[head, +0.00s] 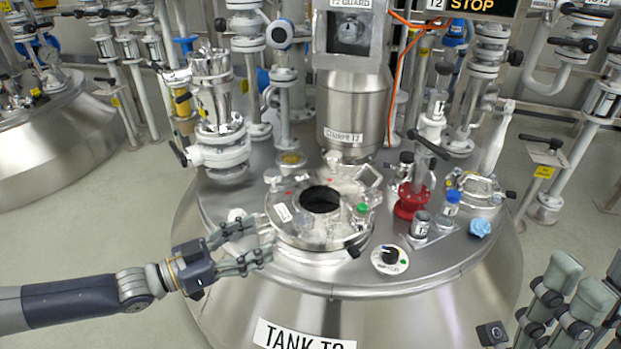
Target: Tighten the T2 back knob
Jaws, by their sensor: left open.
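The T2 tank top (420,262) is a round steel dome with a round manway ring (300,237) and a dark open hole (320,200) in it. Small knobs sit around the ring: a black one (355,250) at the front right and a pale, blurred fitting (333,160) at the back. I cannot tell for certain which is the back knob. My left gripper (258,240) is open at the left edge of the ring, fingers pointing right. I see nothing held in it. My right gripper (545,305) shows partly at the lower right, away from the ring.
A steel vessel (352,105) stands behind the ring. Pipes and valves crowd the back.

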